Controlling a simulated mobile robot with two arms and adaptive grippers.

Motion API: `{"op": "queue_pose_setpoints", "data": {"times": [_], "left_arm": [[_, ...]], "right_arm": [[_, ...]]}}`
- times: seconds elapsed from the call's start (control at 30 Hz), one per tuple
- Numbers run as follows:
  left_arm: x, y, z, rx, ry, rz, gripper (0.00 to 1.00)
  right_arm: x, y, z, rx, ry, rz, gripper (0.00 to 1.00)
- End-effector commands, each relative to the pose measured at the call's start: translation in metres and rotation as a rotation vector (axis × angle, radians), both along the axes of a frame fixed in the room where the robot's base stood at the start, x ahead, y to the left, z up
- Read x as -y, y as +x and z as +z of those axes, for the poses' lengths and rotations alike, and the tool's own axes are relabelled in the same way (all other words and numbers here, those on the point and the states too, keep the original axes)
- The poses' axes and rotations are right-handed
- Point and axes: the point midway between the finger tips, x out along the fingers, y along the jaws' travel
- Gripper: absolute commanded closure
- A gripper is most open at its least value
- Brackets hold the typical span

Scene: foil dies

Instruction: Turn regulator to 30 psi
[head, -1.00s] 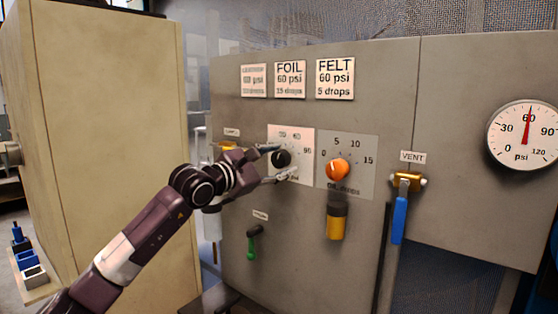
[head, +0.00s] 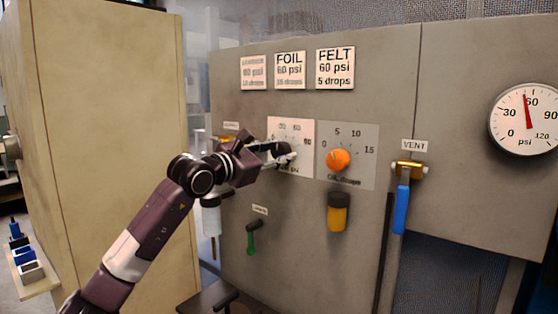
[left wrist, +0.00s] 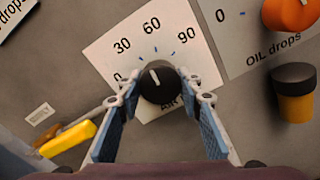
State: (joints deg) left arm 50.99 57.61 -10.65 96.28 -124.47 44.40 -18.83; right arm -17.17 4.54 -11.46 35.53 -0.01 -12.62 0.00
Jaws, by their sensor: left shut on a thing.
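The black regulator knob (head: 284,151) sits on a white dial plate (left wrist: 102,50) marked 0, 30, 60 and 90. In the left wrist view, the knob (left wrist: 160,84) has a white line pointing up and slightly left, between the 30 and 60 marks. My left gripper (head: 280,153) is shut on the knob, with a fingertip on each side; it also shows in the left wrist view (left wrist: 162,93). The round psi gauge (head: 526,120) at the right has its red needle a little below 60. My right gripper is not in view.
An orange oil-drops knob (head: 339,160) is just right of the regulator, with an amber cup (head: 338,215) below. A blue vent lever (head: 401,210) hangs further right. A green-handled valve (head: 252,240) is below my left gripper. FOIL (head: 290,70) and FELT (head: 335,68) cards are above.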

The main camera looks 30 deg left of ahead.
Motion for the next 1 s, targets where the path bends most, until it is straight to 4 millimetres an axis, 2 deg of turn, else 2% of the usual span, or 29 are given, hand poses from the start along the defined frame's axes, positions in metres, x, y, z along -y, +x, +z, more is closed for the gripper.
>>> {"op": "queue_pose_setpoints", "data": {"times": [0.1,0.5,1.0], "left_arm": [[0.001,0.000,-0.004,-0.009,-0.104,-0.003,0.91],[0.002,0.000,-0.003,-0.032,-0.382,-0.002,0.91],[0.002,0.000,-0.002,-0.042,-0.490,0.000,0.91]], "right_arm": [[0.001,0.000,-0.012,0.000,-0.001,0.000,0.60],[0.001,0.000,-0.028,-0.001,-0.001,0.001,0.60],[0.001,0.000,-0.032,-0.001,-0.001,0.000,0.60]]}}
